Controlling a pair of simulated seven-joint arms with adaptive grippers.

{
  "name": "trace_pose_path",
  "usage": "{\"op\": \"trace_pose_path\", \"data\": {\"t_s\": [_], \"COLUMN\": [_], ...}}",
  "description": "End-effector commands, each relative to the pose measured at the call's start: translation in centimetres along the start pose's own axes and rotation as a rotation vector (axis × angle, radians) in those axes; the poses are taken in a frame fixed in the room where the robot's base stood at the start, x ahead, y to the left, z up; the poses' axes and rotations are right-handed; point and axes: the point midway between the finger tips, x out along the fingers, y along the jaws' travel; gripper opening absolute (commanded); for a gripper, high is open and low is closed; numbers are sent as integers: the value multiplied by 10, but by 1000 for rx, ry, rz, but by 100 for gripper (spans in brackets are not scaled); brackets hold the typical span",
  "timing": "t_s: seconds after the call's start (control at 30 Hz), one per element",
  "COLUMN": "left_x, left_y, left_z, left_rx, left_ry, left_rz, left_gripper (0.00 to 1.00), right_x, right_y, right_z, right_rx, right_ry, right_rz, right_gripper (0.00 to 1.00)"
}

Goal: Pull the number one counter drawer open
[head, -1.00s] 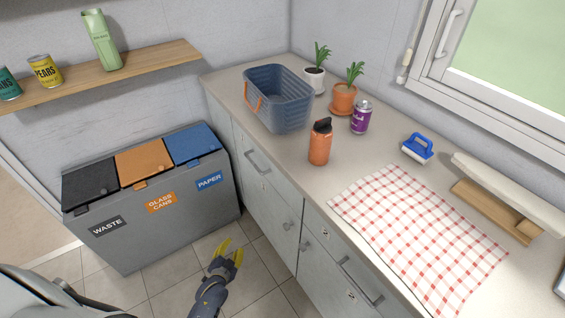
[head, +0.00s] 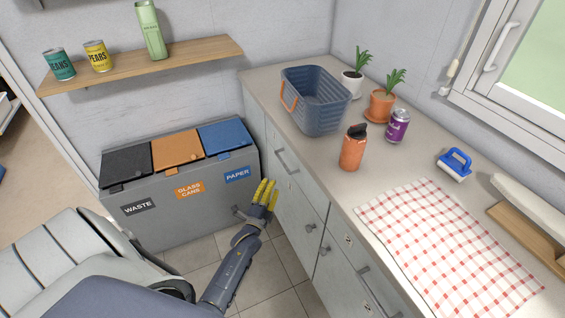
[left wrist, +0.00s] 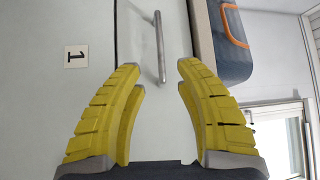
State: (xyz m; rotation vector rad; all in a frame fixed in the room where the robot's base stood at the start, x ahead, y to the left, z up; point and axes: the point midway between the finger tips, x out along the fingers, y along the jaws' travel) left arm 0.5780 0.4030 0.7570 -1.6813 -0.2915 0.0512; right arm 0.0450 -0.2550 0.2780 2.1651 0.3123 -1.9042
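The drawer handle (head: 287,160), a grey bar, is on the pale cabinet front below the counter's far part. In the left wrist view the handle (left wrist: 159,48) stands ahead, between and slightly beyond the fingertips. A label reading 1 (left wrist: 76,57) is left of it, across a dark seam; the drawer front (left wrist: 145,90) looks closed. My left gripper (head: 265,190) has yellow fingers and is in front of the cabinet, near the handle. It also shows in the left wrist view (left wrist: 158,70), fingers apart and empty. My right gripper is not in view.
The grey bin unit (head: 180,215) stands left of my left gripper, close to it. On the counter (head: 335,185) are a blue basket (head: 318,110), an orange bottle (head: 352,150), a purple can (head: 397,126) and a checked cloth (head: 445,245).

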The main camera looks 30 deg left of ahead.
Motion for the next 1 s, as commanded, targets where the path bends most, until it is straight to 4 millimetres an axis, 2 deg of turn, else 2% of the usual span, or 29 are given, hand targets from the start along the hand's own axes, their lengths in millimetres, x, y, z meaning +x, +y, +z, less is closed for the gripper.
{"op": "trace_pose_path", "data": {"t_s": [0.03, 0.3, 0.6, 0.8, 1.0], "left_x": [11, 61, 107, 125, 132], "left_y": [-1, -1, 0, 0, 0], "left_z": [0, 0, 0, 0, 0], "left_rx": [-1, 0, 0, -1, -2], "left_ry": [1, 0, 0, 0, 0], "left_rz": [-2, -2, 0, 0, 1], "left_gripper": [34, 34, 34, 34, 34], "right_x": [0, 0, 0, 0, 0], "right_y": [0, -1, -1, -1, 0], "right_z": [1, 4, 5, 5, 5], "right_rx": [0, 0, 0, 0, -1], "right_ry": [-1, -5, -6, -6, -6], "right_rz": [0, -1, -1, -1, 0], "right_gripper": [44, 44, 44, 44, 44]}}
